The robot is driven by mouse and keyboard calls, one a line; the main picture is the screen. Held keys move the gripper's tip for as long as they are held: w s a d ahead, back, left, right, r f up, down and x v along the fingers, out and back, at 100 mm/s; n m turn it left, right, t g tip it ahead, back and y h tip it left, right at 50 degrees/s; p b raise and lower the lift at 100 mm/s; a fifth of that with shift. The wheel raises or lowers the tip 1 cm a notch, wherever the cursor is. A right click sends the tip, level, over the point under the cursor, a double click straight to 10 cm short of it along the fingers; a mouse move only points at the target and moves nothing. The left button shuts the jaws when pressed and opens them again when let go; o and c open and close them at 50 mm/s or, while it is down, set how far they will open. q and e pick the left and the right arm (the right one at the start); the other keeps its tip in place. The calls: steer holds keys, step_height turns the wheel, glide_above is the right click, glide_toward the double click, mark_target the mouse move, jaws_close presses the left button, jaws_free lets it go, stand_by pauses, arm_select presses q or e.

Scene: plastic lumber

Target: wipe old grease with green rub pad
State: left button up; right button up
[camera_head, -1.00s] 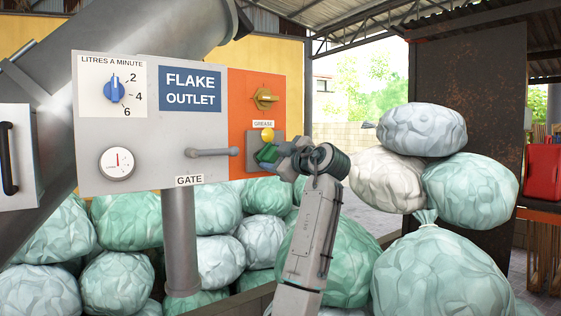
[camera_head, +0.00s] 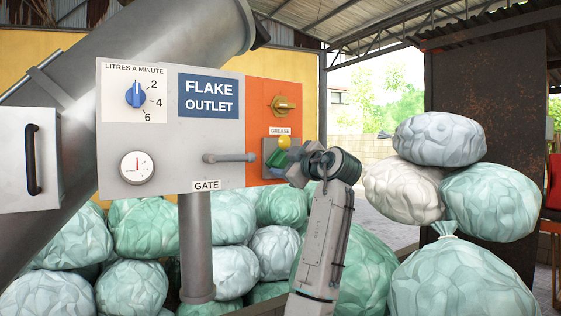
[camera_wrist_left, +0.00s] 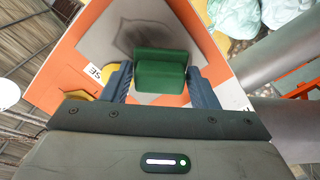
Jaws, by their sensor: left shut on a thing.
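The green rub pad (camera_wrist_left: 160,75) is clamped between the two fingers of my left gripper (camera_wrist_left: 158,85), as the left wrist view shows. In the head view the green pad (camera_head: 276,158) is small and partly hidden by my left gripper (camera_head: 288,160). It is in front of the grey plate under the GREASE label (camera_head: 280,131). A dark smear of old grease (camera_wrist_left: 145,35) shows on the grey plate (camera_wrist_left: 182,38) just beyond the pad. I cannot tell whether the pad touches the plate. My right gripper is not in view.
A yellow ball-like part (camera_head: 284,143) sits at the plate, close to my gripper. Bulging bags (camera_head: 450,280) crowd below and to the right.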

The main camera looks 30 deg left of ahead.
arm_select(q)
steer(key=shift+w+d+p, duration=0.2)
steer(key=shift+w+d, duration=0.05)
steer(key=shift+w, duration=0.3)
steer(key=shift+w+d+p, duration=0.15)
steer(key=shift+w+d, duration=0.05)
steer(key=shift+w, duration=0.3)
steer(key=shift+b, duration=0.6)
steer(key=shift+s+a+f+b, duration=0.1)
steer(key=shift+s+a+b, duration=0.1)
steer(key=shift+s+b, duration=0.25)
steer(key=shift+s+a+f+b, duration=0.1)
steer(key=shift+s+a+b, duration=0.1)
steer(key=shift+s+b, duration=0.25)
steer(key=shift+s+a+r+b, duration=0.1)
steer(key=shift+s+a+b, duration=0.15)
steer(key=shift+s, duration=0.3)
steer(key=shift+s+a+r+b, duration=0.1)
steer(key=shift+s+a+b, duration=0.15)
steer(key=shift+s, duration=0.25)
steer(key=shift+d, duration=0.15)
